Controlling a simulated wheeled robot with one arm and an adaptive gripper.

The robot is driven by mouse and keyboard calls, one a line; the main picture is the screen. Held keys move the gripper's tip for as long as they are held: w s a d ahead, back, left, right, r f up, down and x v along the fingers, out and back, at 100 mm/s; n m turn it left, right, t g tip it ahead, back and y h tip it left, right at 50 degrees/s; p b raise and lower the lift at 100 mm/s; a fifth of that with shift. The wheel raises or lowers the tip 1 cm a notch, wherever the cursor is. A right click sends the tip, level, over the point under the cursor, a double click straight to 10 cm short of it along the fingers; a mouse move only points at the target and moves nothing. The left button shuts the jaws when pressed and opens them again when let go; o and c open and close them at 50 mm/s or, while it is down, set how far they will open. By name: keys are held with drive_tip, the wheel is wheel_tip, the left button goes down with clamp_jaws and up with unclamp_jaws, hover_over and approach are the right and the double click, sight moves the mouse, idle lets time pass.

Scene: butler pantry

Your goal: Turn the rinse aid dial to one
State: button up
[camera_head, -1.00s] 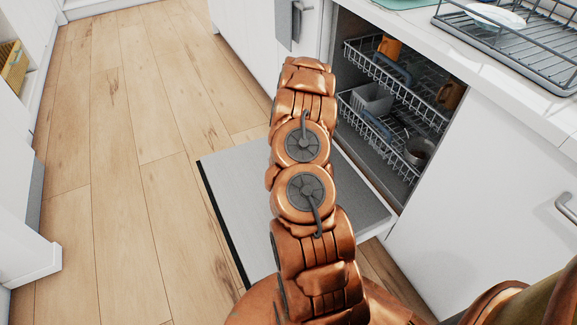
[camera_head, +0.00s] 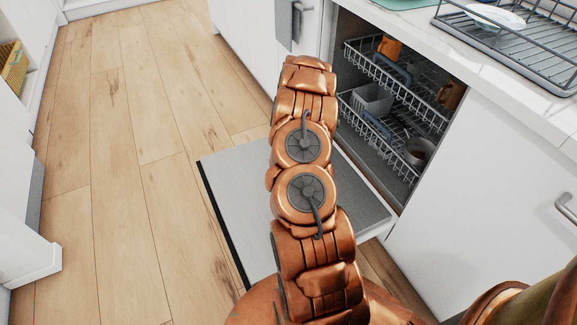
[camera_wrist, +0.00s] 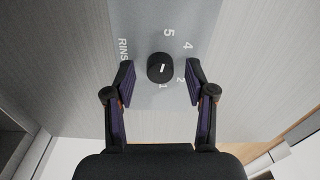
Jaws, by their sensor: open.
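The rinse aid dial (camera_wrist: 157,68) is a round black knob with a short white mark, set on a grey label panel (camera_wrist: 147,20). The white mark runs nearly up and down in the wrist view; I cannot tell which end points. The printed numbers 5, 4, 2 and 1 show around it, with 1 just below the knob; 3 is not visible. My gripper (camera_wrist: 161,78) is open, with one dark finger on each side of the dial. Gaps show between fingers and knob. In the head view my arm hides the gripper and dial.
The dishwasher door (camera_head: 235,185) lies open and low over the wood floor (camera_head: 120,160). Behind it, the racks (camera_head: 395,125) hold cups and dishes. A white cabinet (camera_head: 480,190) stands at right, with a dish rack (camera_head: 510,50) on the counter above. Floor at left is clear.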

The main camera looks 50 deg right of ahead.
wheel_tip(320, 180, up, 11)
drive_tip(key=shift+s+d+r, duration=0.15)
drive_tip(key=shift+s+r, duration=0.05)
drive_tip(key=shift+s, duration=0.05)
idle(0.7)
drive_tip(key=s+a+r+n+p, duration=0.15)
drive_tip(key=a+r+p, duration=0.45)
drive_tip(key=a+r, duration=0.75)
drive_tip(key=s+a+r+n+p, duration=0.15)
drive_tip(key=a+r+p, duration=0.7)
drive_tip(key=r, duration=0.85)
drive_tip(key=s+a+r+g+p, duration=0.1)
drive_tip(key=s+a+r+p, duration=0.5)
drive_tip(key=s, duration=0.7)
drive_tip(key=s+a+r+g+p, duration=0.1)
drive_tip(key=s+a+r+p, duration=0.6)
drive_tip(key=s+a+r, duration=0.3)
drive_tip(key=s+r, duration=0.3)
drive_tip(key=r, duration=0.2)
drive_tip(key=shift+r, duration=0.15)
